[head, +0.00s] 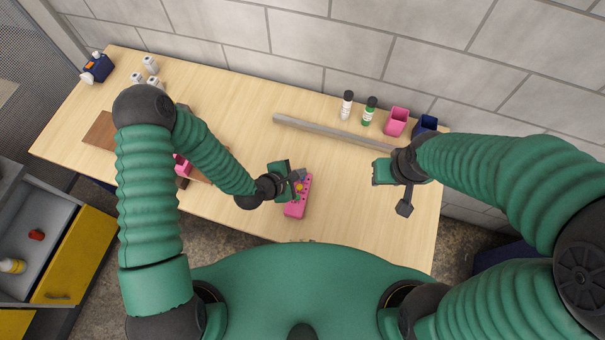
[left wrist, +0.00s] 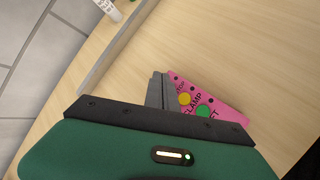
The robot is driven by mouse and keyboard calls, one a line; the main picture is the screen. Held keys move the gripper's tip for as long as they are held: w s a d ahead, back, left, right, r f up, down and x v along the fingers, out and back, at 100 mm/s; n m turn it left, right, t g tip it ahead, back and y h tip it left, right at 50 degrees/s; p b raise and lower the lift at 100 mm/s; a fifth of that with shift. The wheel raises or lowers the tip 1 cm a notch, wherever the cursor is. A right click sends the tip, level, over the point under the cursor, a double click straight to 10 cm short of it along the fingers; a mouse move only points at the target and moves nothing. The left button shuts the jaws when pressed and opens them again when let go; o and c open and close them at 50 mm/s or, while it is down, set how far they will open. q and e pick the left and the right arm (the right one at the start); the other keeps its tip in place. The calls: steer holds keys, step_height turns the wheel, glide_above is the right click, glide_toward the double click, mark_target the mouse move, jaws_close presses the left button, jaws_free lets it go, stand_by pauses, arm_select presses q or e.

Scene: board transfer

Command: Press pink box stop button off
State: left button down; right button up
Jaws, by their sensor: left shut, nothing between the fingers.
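The pink button box (head: 294,210) lies near the front edge of the wooden table in the head view. In the left wrist view the pink box (left wrist: 228,110) shows a yellow button (left wrist: 184,99), a green button (left wrist: 203,111) and dark lettering, partly covered. My left gripper (head: 301,174) is shut and empty at the far end of the box. Its fingers (left wrist: 158,90) cover part of the box's left side in the wrist view. I cannot tell whether they touch it. A red button is not clearly visible. My right gripper (head: 404,208) hangs over the table to the right, apart from the box.
A long grey bar (head: 330,132) lies behind the box. A brown board (head: 101,132) lies left. The table's middle is clear.

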arm_select(q)
steer(key=shift+r, duration=0.25)
step_height(320, 180, up, 6)
steer(key=p, duration=0.5)
steer(key=shift+f, duration=0.1)
steer(key=shift+a+f, duration=0.1)
